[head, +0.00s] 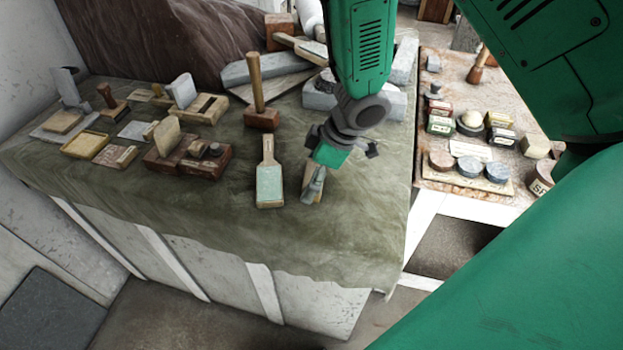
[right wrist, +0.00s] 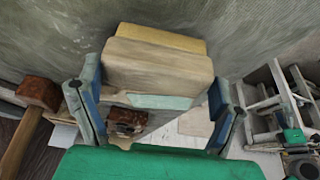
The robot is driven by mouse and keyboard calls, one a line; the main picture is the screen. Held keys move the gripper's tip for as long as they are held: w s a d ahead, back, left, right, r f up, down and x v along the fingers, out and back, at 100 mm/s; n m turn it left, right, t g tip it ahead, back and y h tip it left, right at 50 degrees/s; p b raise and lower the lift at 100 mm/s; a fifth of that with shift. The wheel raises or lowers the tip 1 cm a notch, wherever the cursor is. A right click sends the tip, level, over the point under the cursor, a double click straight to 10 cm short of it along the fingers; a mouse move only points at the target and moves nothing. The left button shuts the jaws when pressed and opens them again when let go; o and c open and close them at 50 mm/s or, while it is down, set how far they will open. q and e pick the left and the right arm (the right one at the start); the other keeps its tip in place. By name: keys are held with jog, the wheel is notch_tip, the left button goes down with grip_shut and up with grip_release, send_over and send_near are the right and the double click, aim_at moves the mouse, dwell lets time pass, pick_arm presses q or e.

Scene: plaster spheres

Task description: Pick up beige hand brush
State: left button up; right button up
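A beige block-shaped thing, which I take for the beige hand brush (right wrist: 158,68), lies between the two fingers of my right gripper (right wrist: 155,105) in the right wrist view. It has a yellowish layer along its far side, and the fingers flank its two short ends closely. Whether they press on it cannot be told. In the head view, my right gripper (head: 313,184) points down low over the green cloth, seen from the side, and largely hides the brush. My left gripper is not in view.
A wooden paddle with a pale green face (head: 269,186) lies just left of my right gripper. A mallet (head: 261,118) stands behind it. Wooden blocks and boxes (head: 190,152) crowd the left. A side table (head: 425,190) with jars stands right. The cloth's front (head: 345,245) is clear.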

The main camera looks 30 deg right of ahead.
jog(key=c, duration=0.5)
jog(key=shift+d, duration=0.4)
jog(key=shift+c, duration=0.3)
notch_tip(320, 180, up, 9)
jog(key=p, duration=0.3)
jog(key=shift+a+r+p, duration=0.1)
jog(key=shift+r+p, duration=0.1)
jog(key=shift+p, duration=0.1)
jog(key=shift+r, duration=0.25)
jog(key=shift+w, duration=0.1)
jog(key=o, duration=0.3)
jog(key=shift+c, duration=0.6)
